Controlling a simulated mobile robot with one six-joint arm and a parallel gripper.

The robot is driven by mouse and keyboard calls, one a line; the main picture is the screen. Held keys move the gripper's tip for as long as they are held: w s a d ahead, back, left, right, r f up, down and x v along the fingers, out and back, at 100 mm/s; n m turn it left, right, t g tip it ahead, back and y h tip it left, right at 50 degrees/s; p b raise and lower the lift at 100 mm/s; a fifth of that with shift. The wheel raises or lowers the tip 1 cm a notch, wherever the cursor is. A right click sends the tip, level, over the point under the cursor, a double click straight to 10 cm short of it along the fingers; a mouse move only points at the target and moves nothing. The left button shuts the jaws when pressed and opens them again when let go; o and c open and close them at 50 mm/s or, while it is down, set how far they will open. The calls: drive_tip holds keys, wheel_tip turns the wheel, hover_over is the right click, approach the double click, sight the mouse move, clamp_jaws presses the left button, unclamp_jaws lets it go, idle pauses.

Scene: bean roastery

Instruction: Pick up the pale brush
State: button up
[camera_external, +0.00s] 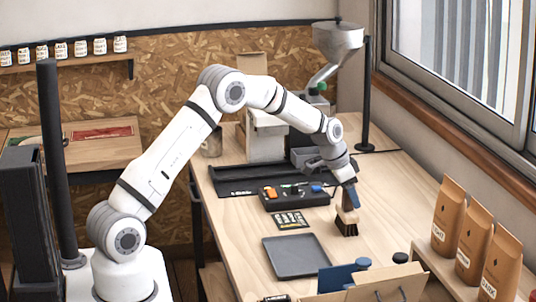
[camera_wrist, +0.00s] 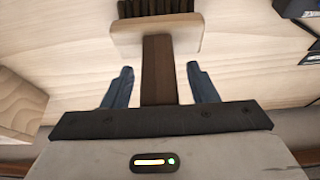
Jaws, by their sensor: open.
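The pale brush (camera_wrist: 155,36) has a pale wooden block, a dark brown handle and dark bristles. It stands on the wooden table in the external view (camera_external: 347,219), bristles down. My gripper (camera_external: 350,192) is directly above it, pointing down. In the wrist view my gripper (camera_wrist: 160,72) is open, with one blue-grey finger on each side of the brown handle. A gap shows between each finger and the handle. The handle's near end is hidden behind the gripper body.
A black organiser (camera_external: 312,199) with small items and a card (camera_external: 290,220) lie left of the brush. A grey tray (camera_external: 296,268) lies front left. Brown coffee bags (camera_external: 472,245) stand at the right. A grinder (camera_external: 338,42) stands behind. Some table right of the brush is clear.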

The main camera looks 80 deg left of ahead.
drive_tip(key=shift+c, duration=0.2)
drive_tip(key=c, duration=1)
clamp_jaws()
